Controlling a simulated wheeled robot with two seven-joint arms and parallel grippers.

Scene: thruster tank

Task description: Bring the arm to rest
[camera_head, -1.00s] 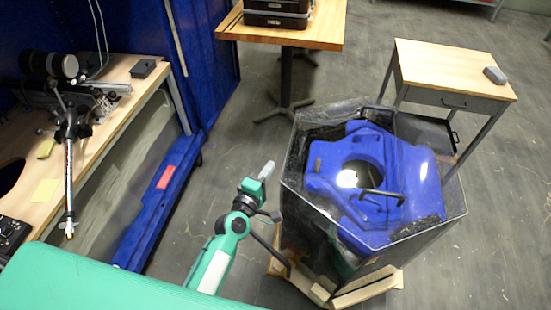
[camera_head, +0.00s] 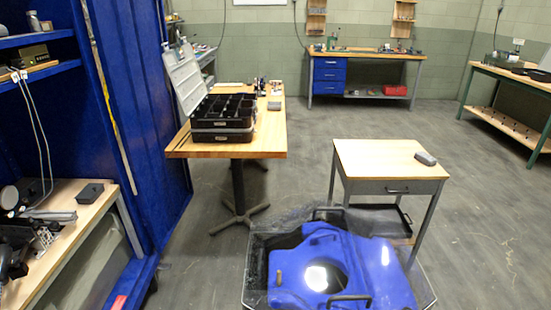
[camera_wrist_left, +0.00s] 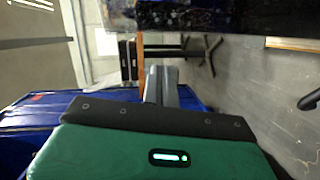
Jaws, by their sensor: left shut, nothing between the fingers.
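My left gripper (camera_wrist_left: 160,84) shows in the left wrist view, beyond the green wrist cover with its lit indicator. Its grey fingers are together with nothing between them. It is outside the head view, and my right gripper is in neither view. The clear-walled tank (camera_head: 428,283) stands on the floor at the bottom of the head view. A blue thruster body (camera_head: 385,270) with a round central opening sits in it; their lower parts are cut off by the frame.
A wooden table (camera_head: 268,140) holds a black open-lidded case (camera_head: 222,137). A small table (camera_head: 372,160) carries a grey box (camera_head: 425,158). A cluttered bench (camera_head: 60,245) is at the left. Workbenches (camera_head: 365,53) stand at the back, with open floor before them.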

